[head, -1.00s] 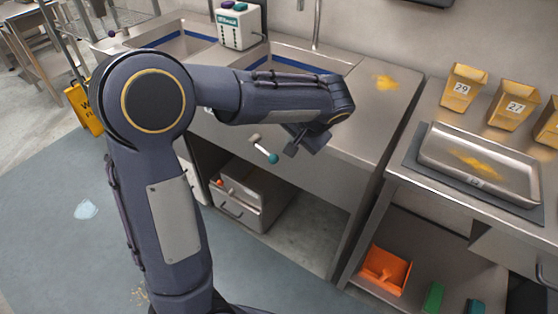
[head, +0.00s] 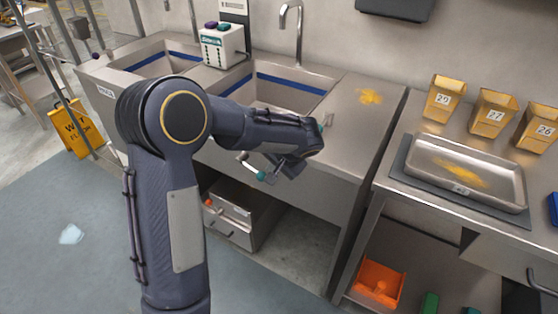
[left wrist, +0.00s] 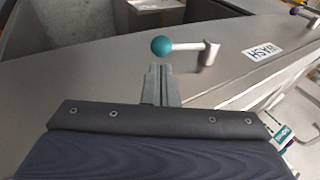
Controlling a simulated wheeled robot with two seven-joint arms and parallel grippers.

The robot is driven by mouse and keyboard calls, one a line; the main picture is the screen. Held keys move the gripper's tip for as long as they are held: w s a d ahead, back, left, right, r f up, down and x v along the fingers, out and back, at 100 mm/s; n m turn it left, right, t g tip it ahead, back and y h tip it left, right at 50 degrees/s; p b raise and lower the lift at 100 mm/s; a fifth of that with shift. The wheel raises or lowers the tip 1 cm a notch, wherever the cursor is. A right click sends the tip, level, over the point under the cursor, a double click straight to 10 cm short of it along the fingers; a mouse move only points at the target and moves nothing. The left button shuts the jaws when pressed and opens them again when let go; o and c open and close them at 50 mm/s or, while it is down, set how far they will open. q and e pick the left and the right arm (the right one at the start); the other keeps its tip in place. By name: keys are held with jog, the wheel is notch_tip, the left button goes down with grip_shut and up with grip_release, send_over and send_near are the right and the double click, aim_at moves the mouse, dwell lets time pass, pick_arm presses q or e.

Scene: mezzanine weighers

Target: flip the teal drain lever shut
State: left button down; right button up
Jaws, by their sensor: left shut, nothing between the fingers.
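The teal drain lever, a short pale metal arm with a round teal knob (head: 262,176), sticks out from the front of the sink counter in the head view. In the left wrist view the knob (left wrist: 161,46) is just beyond my fingertips, and its arm runs right to a bent end at the steel panel. My left gripper (head: 274,175) is at the knob's right side in the head view. Its fingers (left wrist: 158,70) are together and empty; I cannot tell whether they touch the knob. My right gripper is out of view.
The steel sink counter (head: 368,125) has two basins and a tall tap (head: 291,18). A drawer unit (head: 240,215) stands below. To the right, a bench holds a metal tray (head: 420,168) and yellow bins (head: 442,98). A yellow floor sign (head: 75,130) stands left.

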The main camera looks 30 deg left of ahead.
aim_at(264, 175)
pick_arm(q)
jog(key=x, duration=0.5)
jog(key=shift+a+f, duration=0.2)
jog(key=shift+f, duration=0.1)
jog(key=a+f+m+t+y+b, duration=0.1)
jog(key=a+f+y+b, duration=0.2)
jog(key=b, duration=1.1)
jog(key=a+f+t+y+b, duration=0.1)
jog(key=a+f+y+b, duration=0.2)
jog(key=f+y+b, duration=0.4)
jog(key=shift+w+f+m+t+y+b, duration=0.35)
jog(key=shift+y+b, duration=0.95)
jog(key=shift+b, duration=2.25)
jog(key=shift+s+a, duration=0.1)
jog(key=shift+a, duration=0.15)
